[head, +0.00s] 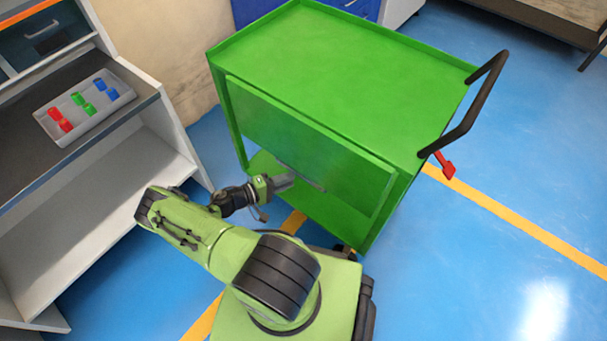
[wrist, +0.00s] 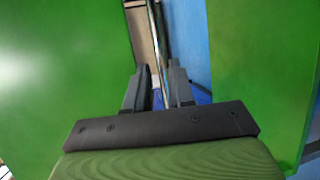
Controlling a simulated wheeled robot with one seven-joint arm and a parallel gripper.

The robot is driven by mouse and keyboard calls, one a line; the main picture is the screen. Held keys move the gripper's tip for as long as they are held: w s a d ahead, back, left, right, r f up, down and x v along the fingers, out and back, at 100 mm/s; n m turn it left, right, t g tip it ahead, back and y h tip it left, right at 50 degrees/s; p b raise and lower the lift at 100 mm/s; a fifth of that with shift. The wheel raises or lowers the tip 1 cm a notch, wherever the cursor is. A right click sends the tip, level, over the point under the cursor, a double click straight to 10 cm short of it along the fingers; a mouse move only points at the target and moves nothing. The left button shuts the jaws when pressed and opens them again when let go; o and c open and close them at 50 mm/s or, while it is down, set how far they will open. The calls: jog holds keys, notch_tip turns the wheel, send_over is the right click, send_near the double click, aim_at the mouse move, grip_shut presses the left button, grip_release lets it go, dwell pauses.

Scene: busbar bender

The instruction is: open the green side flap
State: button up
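The green side flap (head: 300,137) is a flat panel on the near side of the green cart (head: 340,60), with open space below it. In the head view it looks roughly in line with the cart's side posts. A thin grey handle bar (head: 309,182) runs along its lower edge. My gripper (head: 290,180) is at this bar, near its left part. In the wrist view the bar (wrist: 158,40) passes between my two dark fingers (wrist: 160,85). The fingers stand a little apart, and I cannot tell whether they press on the bar.
A grey workbench (head: 90,165) stands at the left, with a tray (head: 92,118) of red, green and blue pieces. The cart has a black push handle (head: 470,115) and a red lever (head: 445,166) at the right. Blue floor (head: 480,270) is free at the right.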

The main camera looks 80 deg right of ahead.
jog(key=b+x, duration=0.1)
jog(key=x, duration=0.6)
jog(key=shift+s+d, duration=0.15)
jog(key=shift+f, duration=0.15)
jog(key=shift+c, duration=0.2)
grip_shut()
